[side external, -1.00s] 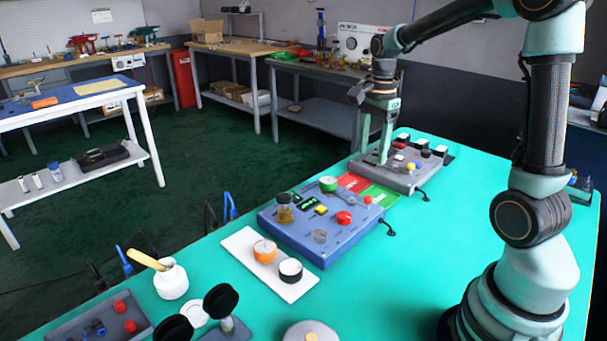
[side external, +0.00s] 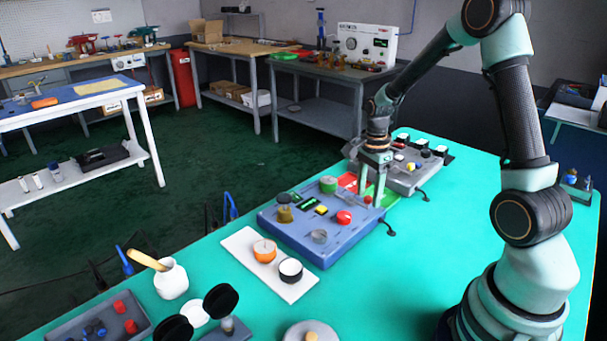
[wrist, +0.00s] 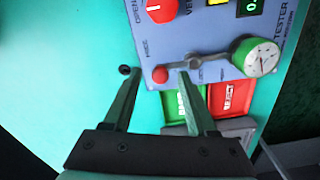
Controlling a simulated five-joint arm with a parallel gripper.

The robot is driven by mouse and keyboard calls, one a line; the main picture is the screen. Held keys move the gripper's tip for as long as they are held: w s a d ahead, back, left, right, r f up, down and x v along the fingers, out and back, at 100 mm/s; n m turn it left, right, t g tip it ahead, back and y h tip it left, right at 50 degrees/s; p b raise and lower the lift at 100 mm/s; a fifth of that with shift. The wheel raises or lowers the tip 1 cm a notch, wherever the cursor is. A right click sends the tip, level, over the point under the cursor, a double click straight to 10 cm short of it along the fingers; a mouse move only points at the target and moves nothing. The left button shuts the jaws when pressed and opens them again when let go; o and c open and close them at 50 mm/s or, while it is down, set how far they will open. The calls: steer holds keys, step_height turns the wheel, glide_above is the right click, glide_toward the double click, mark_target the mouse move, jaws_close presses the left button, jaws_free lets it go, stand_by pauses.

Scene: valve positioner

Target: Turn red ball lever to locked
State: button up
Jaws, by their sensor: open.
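The red ball lever is on the right end of a blue tester panel (side external: 318,250). In the wrist view its red ball (wrist: 160,74) is near the panel edge, with a grey arm running right to the gauge side. A small label that looks like FREE is printed just above the ball. My gripper (side external: 370,198) is open, fingers pointing down at the panel's right end. In the wrist view the ball appears between the two fingertips, neither clearly touching it. In the side view the ball (side external: 367,199) is partly hidden by the fingers.
A round gauge (wrist: 256,56) and a red knob (wrist: 160,9) stand near the lever. Green (wrist: 183,103) and red REJECT (wrist: 231,96) pads lie beside the panel. A grey box (side external: 408,180) with knobs is behind. Open teal table lies to the right.

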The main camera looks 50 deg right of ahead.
steer(key=shift+f, duration=0.2)
jaws_close()
